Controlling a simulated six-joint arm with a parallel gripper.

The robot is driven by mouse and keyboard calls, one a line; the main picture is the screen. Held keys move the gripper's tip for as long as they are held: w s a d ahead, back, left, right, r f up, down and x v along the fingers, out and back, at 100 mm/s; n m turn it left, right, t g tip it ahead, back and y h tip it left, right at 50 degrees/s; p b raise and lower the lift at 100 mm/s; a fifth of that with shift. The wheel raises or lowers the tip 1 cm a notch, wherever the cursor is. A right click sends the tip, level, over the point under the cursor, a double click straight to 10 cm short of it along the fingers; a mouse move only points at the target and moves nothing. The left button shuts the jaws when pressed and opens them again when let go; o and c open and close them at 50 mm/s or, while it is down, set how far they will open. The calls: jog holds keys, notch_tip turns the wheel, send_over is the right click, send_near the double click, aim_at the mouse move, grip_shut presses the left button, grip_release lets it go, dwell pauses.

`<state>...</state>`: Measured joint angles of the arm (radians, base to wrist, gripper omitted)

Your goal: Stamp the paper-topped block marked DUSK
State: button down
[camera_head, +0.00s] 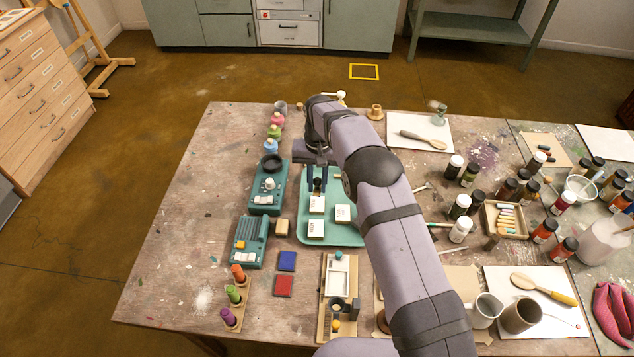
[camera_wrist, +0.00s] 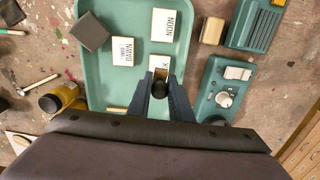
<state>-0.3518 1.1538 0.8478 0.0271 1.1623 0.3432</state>
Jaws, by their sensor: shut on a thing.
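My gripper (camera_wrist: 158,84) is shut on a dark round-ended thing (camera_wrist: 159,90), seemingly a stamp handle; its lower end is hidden. In the head view my gripper (camera_head: 318,182) is over the far part of the teal tray (camera_head: 305,178). A paper-topped block (camera_wrist: 158,62) lies just beyond the fingertips; only the end of its word shows, seemingly a K. It also shows in the head view (camera_head: 317,205). The NOON block (camera_wrist: 163,24) and DAWN block (camera_wrist: 126,52) stand on the tray. I cannot tell whether the held thing touches the block.
Two teal devices (camera_head: 266,197) (camera_head: 249,250) stand left of the tray, with a small wooden block (camera_head: 282,228) beside them. Blue (camera_head: 287,261) and red (camera_head: 284,286) pads lie nearer. A dark square block (camera_wrist: 90,32) shows in the wrist view. Several paint bottles stand right.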

aim_at(317, 189)
jog(key=shift+f+b, duration=1.4)
jog(key=shift+f, duration=1.1)
jog(key=shift+f+b, duration=0.35)
jog(key=shift+f, duration=0.2)
jog(key=shift+r+p, duration=2.2)
jog(key=shift+r, duration=1.4)
